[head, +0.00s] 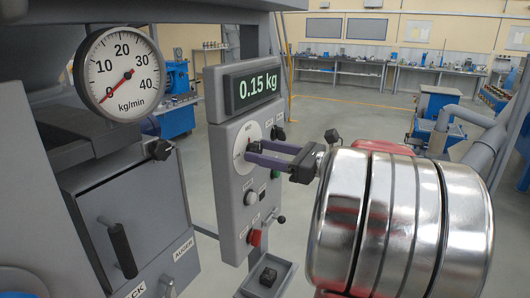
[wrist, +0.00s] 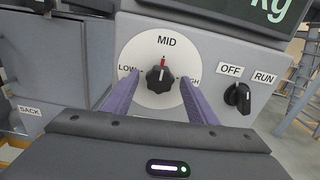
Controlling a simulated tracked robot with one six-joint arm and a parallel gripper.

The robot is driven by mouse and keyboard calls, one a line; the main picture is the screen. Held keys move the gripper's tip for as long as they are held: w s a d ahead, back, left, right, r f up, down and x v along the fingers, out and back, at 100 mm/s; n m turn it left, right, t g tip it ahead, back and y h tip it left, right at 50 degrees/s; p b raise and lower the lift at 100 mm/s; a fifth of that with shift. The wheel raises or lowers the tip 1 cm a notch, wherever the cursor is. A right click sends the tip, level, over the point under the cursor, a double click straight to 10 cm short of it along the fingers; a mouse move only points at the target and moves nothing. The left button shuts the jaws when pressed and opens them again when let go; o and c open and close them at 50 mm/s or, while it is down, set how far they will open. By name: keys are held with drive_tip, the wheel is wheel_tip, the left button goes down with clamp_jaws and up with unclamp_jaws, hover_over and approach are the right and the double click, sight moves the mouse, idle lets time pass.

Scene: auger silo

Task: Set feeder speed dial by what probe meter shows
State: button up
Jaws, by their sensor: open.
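The speed dial is a round white plate (wrist: 148,48) marked LOW, MID and HIGH. In the wrist view its black knob (wrist: 160,80) has a red pointer up at MID. My gripper (head: 252,152) is open, with its purple fingers reaching to the dial, one on each side of the knob. In the wrist view I cannot tell whether they touch it. The digital display (head: 252,86) above the dial reads 0.15 kg. A round gauge (head: 119,75) marked in kg/min has its red needle at the zero end. I see nothing labelled as a probe meter.
An OFF/RUN switch (wrist: 238,97) sits right of the dial. Buttons and a red knob (head: 254,238) are lower on the grey panel (head: 232,180). A handled door (head: 120,240) stands at the left. Open floor lies behind.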

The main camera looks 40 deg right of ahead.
drive_tip(key=shift+c, duration=0.4)
drive_tip(key=c, duration=0.9)
drive_tip(key=shift+d, duration=0.15)
drive_tip(key=shift+c, duration=0.4)
